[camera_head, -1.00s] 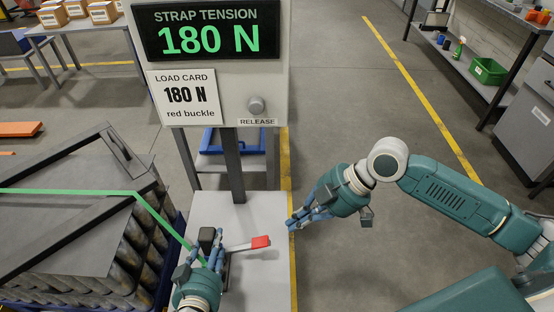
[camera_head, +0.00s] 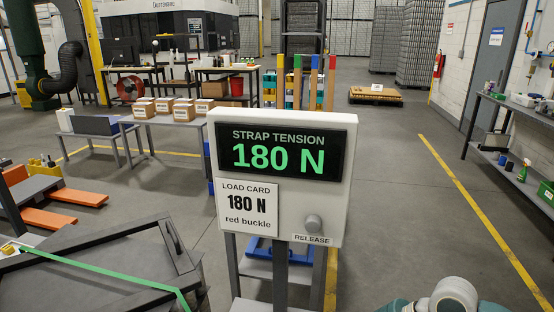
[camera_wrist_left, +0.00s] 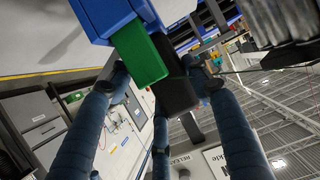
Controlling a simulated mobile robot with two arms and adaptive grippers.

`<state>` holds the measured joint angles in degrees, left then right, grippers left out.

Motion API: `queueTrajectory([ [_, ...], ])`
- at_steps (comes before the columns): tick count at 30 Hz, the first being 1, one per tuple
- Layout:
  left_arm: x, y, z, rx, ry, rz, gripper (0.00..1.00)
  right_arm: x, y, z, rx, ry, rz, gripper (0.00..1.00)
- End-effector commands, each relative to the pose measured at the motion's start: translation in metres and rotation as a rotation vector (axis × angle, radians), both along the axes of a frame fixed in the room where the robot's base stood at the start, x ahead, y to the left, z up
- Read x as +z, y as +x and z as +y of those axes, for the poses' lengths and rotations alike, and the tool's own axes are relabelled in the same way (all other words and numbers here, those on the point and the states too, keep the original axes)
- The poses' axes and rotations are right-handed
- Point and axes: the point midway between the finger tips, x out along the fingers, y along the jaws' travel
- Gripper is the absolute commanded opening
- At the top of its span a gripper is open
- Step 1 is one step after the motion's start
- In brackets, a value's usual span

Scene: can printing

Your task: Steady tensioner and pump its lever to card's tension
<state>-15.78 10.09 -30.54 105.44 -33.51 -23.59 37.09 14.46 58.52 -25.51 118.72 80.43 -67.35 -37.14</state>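The strap tension display (camera_head: 280,152) reads 180 N in green. The load card (camera_head: 247,207) below it reads 180 N, red buckle. The release knob (camera_head: 313,223) is right of the card. The green strap (camera_head: 100,269) crosses the dark load cover at lower left.
A table with small boxes (camera_head: 183,111) stands behind the display at left. A shelf (camera_head: 510,170) lines the right wall. Floor right of the display is open, with a yellow line (camera_head: 480,215). A blue surface (camera_wrist_left: 100,15) is near my left fingers.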

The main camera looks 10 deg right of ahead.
Motion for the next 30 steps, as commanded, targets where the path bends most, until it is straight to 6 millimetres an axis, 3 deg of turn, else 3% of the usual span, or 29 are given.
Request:
queueTrajectory([
  [1,0.001,0.000,0.000,0.000,0.000,-0.001,0.58,0.000,0.000,0.000,0.000,0.000,0.000,0.00],
  [3,0.001,0.000,0.000,0.000,0.000,-0.001,0.70,0.000,0.000,0.000,0.000,0.000,0.000,0.00],
  [14,0.001,-0.003,0.001,0.000,-0.001,0.001,0.70,0.000,0.000,0.000,0.000,0.000,0.000,0.00],
  [30,0.037,-0.089,0.029,0.001,-0.001,0.002,0.70,0.000,0.000,0.000,0.000,0.000,0.000,0.00],
])
